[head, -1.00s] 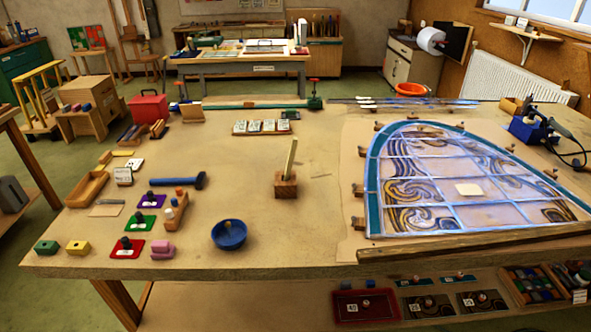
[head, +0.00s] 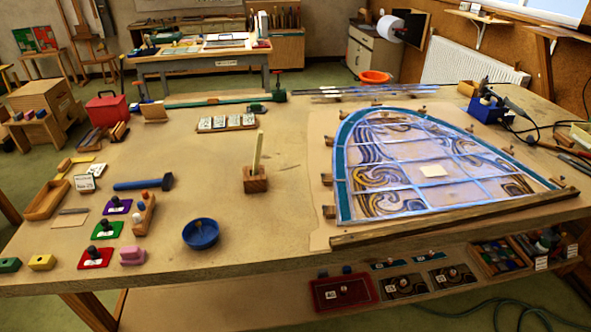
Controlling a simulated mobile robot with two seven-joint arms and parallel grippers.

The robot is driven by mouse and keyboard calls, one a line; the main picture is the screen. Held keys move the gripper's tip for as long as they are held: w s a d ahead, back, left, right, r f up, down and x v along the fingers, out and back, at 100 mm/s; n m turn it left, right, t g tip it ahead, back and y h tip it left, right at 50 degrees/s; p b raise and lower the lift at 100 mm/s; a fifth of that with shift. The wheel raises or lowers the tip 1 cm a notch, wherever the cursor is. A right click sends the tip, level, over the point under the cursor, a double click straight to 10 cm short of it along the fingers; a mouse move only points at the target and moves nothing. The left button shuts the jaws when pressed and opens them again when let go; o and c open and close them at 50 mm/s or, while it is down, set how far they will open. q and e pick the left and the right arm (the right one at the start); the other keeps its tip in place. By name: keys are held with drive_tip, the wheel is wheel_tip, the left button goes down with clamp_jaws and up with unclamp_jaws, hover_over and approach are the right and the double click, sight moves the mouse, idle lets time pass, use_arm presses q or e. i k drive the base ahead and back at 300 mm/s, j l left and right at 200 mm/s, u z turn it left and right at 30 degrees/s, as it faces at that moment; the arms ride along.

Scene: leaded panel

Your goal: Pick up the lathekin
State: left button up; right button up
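The lathekin (head: 257,152) looks like a pale, flat wooden stick. It stands nearly upright, tilted slightly, in a small wooden block (head: 255,183) near the middle of the workbench (head: 290,225). Its lower end is hidden in the block. Neither of my grippers shows in the head view, and nothing touches the stick.
A blue bowl (head: 201,234) is left of the block and nearer. A blue-handled hammer (head: 144,184) lies farther left. The leaded panel (head: 420,165) covers the bench's right side, with a wooden batten (head: 455,219) along its near edge. The bench around the block is clear.

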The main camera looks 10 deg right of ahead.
sight(260, 142)
drive_tip(key=i+l, duration=0.15)
drive_tip(key=l, duration=0.2)
drive_tip(key=i+l, duration=0.2)
drive_tip(key=l, duration=0.2)
drive_tip(key=i+l+u, duration=0.15)
drive_tip(key=l+u, duration=0.5)
drive_tip(key=i+l, duration=0.05)
drive_tip(key=l, duration=0.05)
